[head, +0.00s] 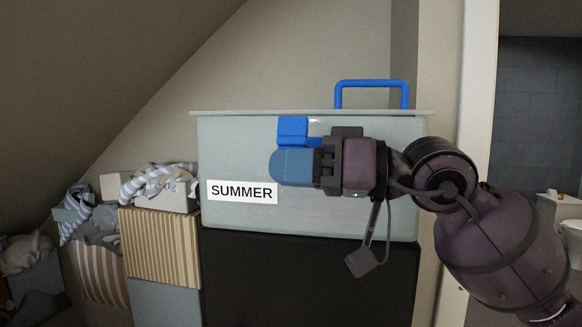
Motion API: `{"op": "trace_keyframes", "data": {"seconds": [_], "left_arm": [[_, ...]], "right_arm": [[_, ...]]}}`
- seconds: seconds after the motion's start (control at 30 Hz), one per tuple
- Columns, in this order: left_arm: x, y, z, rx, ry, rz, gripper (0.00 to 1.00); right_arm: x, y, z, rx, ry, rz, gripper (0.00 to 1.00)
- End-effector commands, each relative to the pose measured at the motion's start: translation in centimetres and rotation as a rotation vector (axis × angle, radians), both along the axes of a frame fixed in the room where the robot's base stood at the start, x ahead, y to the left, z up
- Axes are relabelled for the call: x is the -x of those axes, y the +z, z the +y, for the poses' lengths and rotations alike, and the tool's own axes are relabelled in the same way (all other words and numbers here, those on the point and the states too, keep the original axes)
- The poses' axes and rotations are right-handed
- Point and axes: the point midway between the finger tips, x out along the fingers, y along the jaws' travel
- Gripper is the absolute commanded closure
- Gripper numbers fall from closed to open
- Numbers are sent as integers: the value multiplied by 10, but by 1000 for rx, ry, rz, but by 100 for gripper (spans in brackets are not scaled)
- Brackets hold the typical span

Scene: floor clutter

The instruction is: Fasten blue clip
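A pale, translucent storage box with a lid (215,150) stands upright in the middle of the head view, with a white "SUMMER" label on its front. The bright blue clip (292,128) sits at the upper front of the box, just below the lid rim. My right gripper (291,167) reaches in from the right in front of the box, with its muted blue end just below the clip. It covers part of the box front and perhaps the clip's lower part. I cannot tell whether it touches the clip or whether its fingers are apart. My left gripper is not in view.
A blue handle (372,84) stands up above the lid at the right. The box rests on a black block (300,280). Striped bins (160,245) with clothes stand at the left under a sloping ceiling. A white door frame (478,60) is at the right.

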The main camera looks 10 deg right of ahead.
Motion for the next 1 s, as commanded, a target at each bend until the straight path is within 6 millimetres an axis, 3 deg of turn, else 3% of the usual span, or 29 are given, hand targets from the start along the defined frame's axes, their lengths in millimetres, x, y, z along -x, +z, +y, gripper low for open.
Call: {"op": "trace_keyframes", "data": {"seconds": [0.1,0.57,1.0], "left_arm": [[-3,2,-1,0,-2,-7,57],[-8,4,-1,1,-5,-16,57],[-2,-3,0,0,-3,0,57]], "right_arm": [[0,0,0,0,0,0,100],[0,4,0,-15,0,47,100],[-4,27,-1,-108,-1,334,100]]}}
